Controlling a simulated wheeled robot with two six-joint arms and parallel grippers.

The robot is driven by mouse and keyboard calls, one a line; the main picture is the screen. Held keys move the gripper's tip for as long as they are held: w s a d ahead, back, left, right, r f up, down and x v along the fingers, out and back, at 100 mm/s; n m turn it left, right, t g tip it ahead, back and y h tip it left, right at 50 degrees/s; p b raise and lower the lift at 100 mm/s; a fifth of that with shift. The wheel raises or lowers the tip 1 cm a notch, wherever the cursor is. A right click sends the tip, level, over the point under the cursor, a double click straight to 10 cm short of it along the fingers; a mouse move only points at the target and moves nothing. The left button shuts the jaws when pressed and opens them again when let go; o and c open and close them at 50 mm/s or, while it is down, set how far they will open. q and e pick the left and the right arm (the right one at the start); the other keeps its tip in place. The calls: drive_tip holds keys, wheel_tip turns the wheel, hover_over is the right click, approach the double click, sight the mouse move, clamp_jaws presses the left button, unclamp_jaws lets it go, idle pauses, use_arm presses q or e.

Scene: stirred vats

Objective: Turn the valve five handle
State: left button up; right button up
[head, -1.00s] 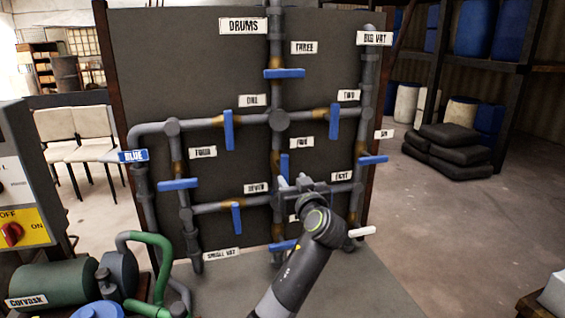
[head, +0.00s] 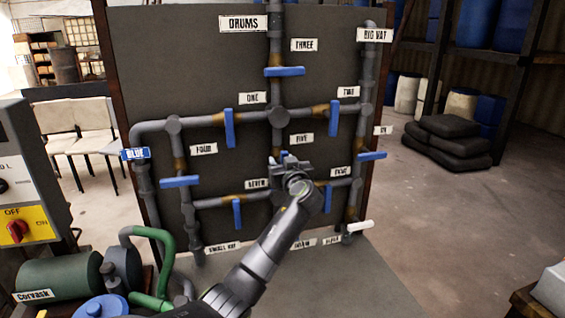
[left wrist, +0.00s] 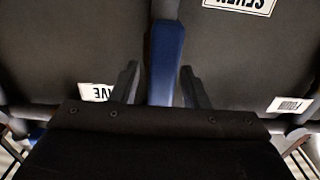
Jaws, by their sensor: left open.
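The valve five handle is a blue bar on the vertical middle pipe, under the FIVE label (head: 301,140). In the head view only its top end (head: 284,153) shows; my left gripper (head: 285,165) covers the rest. In the left wrist view the blue handle (left wrist: 163,60) stands upright between my two open fingers (left wrist: 160,84), with a narrow gap on each side. The FIVE label (left wrist: 97,92) shows there upside down and partly hidden. I do not see my right gripper.
Other blue handles surround it: three (head: 284,72), one (head: 229,128), two (head: 334,121), four (head: 180,182) and seven (head: 237,213). A control box (head: 25,190) and a green pump (head: 60,278) stand at left.

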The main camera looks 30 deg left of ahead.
use_arm(q)
clamp_jaws()
drive_tip(key=m, duration=0.3)
drive_tip(key=shift+w+d, duration=0.1)
drive_tip(key=m, duration=0.3)
drive_tip(key=shift+w+d+f+m+p, duration=0.1)
drive_tip(key=shift+m+p, duration=0.2)
drive_tip(key=shift+p, duration=0.1)
drive_tip(key=m+p, duration=0.2)
drive_tip(key=m, duration=0.3)
drive_tip(key=shift+w+d+f, duration=0.1)
drive_tip(key=shift+f, duration=0.05)
drive_tip(key=shift+f+m+p, duration=0.2)
drive_tip(key=shift+m+p, duration=0.45)
drive_tip(key=shift+m, duration=0.95)
drive_tip(key=shift+f+m+p, duration=0.15)
drive_tip(key=shift+m+p, duration=0.5)
drive_tip(key=shift+m, duration=0.95)
